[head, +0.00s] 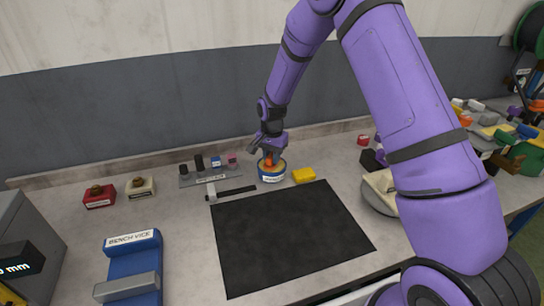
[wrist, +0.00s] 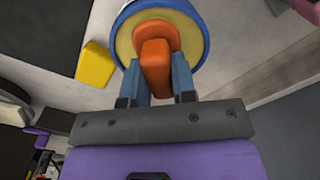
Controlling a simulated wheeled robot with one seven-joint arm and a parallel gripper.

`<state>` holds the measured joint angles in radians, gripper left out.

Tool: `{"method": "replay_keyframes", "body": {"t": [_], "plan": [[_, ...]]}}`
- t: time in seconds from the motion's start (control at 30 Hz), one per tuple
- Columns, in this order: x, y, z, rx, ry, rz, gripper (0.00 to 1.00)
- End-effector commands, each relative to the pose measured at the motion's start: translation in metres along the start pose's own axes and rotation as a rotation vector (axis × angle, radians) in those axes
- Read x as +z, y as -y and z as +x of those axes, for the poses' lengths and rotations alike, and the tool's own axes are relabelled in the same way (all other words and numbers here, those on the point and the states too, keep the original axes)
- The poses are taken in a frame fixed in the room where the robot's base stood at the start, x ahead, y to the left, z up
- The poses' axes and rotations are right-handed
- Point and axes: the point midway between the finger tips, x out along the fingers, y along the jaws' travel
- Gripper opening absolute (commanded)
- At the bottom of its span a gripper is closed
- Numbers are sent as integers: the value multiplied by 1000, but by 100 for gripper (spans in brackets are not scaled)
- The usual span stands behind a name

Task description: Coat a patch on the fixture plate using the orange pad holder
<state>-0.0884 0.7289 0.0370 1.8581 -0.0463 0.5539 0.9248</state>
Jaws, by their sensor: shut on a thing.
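The orange pad holder (head: 267,163) stands in a round blue tub (head: 272,178) with a white label, at the back middle of the bench. My gripper (head: 270,152) reaches down from above and is shut on it. In the wrist view the two blue fingers of my gripper (wrist: 158,88) flank the orange handle (wrist: 155,62). Its round orange base lies inside the tub's blue rim, against a yellowish inside. The pad's underside is hidden. A grey plate (head: 190,181) with upright pegs and a label stands left of the tub; I cannot read whether it is the fixture plate.
A yellow block (head: 304,175) lies right of the tub. A caliper-like tool (head: 213,193) lies left of it. A black mat (head: 290,240) lies clear in front.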

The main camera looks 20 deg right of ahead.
Motion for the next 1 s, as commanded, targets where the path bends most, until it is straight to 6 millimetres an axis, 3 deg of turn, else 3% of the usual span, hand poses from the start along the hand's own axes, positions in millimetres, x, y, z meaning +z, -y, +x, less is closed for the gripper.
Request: {"method": "replay_keyframes", "body": {"t": [0.17, 1.0], "plan": [[1, -1, -2, 2, 2, 0, 6], [0, 0, -60, 0, 0, -1, 6]]}}
